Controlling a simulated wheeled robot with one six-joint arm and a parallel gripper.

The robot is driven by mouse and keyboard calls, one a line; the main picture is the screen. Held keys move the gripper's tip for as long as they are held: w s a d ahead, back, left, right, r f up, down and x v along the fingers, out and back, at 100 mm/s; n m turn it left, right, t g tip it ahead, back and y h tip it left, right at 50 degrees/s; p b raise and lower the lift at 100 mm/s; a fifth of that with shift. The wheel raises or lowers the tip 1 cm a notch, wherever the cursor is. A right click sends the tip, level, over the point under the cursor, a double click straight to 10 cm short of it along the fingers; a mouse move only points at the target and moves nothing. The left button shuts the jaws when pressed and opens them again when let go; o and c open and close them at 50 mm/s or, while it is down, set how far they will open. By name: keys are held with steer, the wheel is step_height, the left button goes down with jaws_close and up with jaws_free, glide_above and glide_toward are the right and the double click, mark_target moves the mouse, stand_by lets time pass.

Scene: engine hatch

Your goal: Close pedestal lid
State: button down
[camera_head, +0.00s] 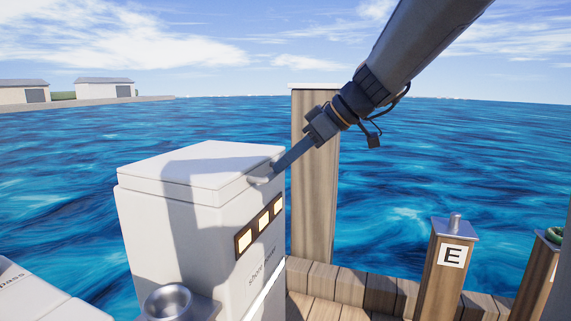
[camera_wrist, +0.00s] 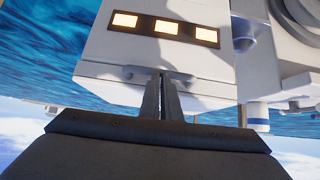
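The white pedestal (camera_head: 170,235) stands at the left of centre in the head view, with "shore power" lettering and lit panels on its side. Its lid (camera_head: 200,162) lies flat on top, with a thin seam below it and no clear gap. A pale handle (camera_head: 260,181) sticks out from the lid's front edge. My gripper (camera_head: 277,172) reaches down to the handle from the upper right. In the wrist view, my gripper's fingers (camera_wrist: 161,76) are nearly together over the middle of the handle (camera_wrist: 184,78). I cannot tell whether they touch it.
A tall wooden post (camera_head: 314,190) stands behind the pedestal, close to my arm. A metal cup-like fitting (camera_head: 168,301) is at the pedestal's front. A post marked E (camera_head: 451,256) stands right on the planked dock (camera_head: 350,287). Open water lies beyond.

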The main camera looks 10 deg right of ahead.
steer(key=shift+s+a+f, duration=0.1)
steer(key=shift+s+f, duration=0.1)
steer(key=shift+f, duration=0.4)
steer(key=shift+s+a+f, duration=0.1)
steer(key=shift+s+f, duration=0.05)
steer(key=shift+f, duration=0.4)
step_height(320, 180, up, 6)
steer(key=p, duration=0.2)
steer(key=s+d+f, duration=0.1)
steer(key=s+d, duration=0.3)
steer(key=d, duration=0.4)
steer(key=s+a+f+m+g+h, duration=0.35)
steer(key=s+a+f, duration=0.55)
steer(key=s+f, duration=0.3)
steer(key=s+a+f+m+g+h, duration=0.2)
steer(key=s+a+f+h, duration=0.2)
steer(key=s+a+f, duration=0.7)
steer(key=s+d+r+m+p, duration=0.2)
steer(key=d+r+m+p, duration=0.4)
steer(key=d+r+p, duration=1.2)
steer(key=r+p, duration=0.1)
steer(key=p, duration=0.7)
steer(key=shift+d+r, duration=0.15)
steer(key=shift+d, duration=0.15)
